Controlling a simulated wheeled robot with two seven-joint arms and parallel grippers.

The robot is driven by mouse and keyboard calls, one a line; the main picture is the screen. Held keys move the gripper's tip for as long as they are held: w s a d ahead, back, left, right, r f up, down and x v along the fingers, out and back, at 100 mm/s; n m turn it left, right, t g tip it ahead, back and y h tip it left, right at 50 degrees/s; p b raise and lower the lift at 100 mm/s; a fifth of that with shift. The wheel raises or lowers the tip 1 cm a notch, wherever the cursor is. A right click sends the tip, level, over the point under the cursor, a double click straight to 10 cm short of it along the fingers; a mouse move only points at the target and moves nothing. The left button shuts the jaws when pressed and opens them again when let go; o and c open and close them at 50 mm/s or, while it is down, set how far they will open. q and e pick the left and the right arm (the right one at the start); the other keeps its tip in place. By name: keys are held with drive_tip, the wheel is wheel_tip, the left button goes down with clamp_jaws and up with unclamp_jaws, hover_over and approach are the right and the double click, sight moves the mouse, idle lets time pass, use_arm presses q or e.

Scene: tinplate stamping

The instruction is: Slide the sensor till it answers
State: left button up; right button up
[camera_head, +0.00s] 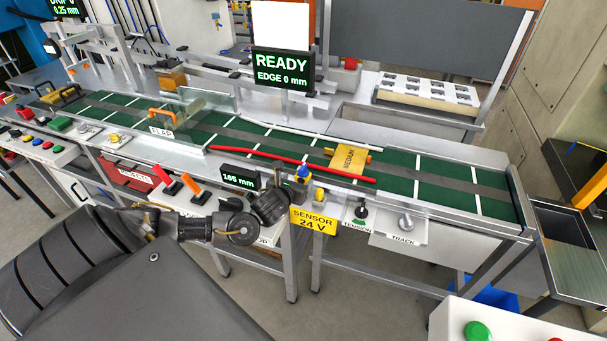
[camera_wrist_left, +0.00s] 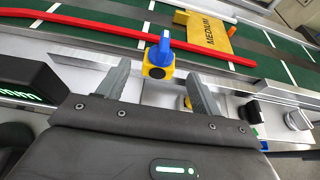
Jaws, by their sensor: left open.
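The sensor, a small yellow block with a blue top (camera_head: 303,173), sits at the conveyor's front edge. It also shows in the left wrist view (camera_wrist_left: 159,56). My left gripper (camera_head: 296,186) is open. In the left wrist view its fingers (camera_wrist_left: 160,72) stand on either side of the sensor's near side; contact is not clear. A yellow sign (camera_head: 313,220) below reads SENSOR 24 V. A small display (camera_head: 239,178) left of the gripper appears to read 166 mm. The screen (camera_head: 283,69) behind reads READY, EDGE 0 mm. My right gripper is not in view.
A yellow piece marked MEDIUM (camera_head: 347,159) lies on the green belt (camera_head: 440,180), right of the sensor. A red rail (camera_head: 270,159) runs along the belt just behind the sensor.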

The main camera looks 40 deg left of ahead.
sight(315, 183)
use_arm(q)
drive_tip(key=p+x, duration=0.1)
drive_tip(key=x, duration=0.5)
drive_tip(key=shift+w+a+f, duration=0.15)
drive_tip(key=shift+w, duration=0.15)
drive_tip(key=c, duration=1.4)
drive_tip(key=shift+w+d, duration=0.25)
drive_tip(key=shift+d, duration=0.45)
drive_tip(key=shift+w+d, duration=0.2)
drive_tip(key=shift+d, duration=0.5)
drive_tip(key=shift+w+d, duration=0.25)
drive_tip(key=shift+d, duration=0.45)
drive_tip(key=o, duration=1.4)
drive_tip(key=shift+a, duration=0.15)
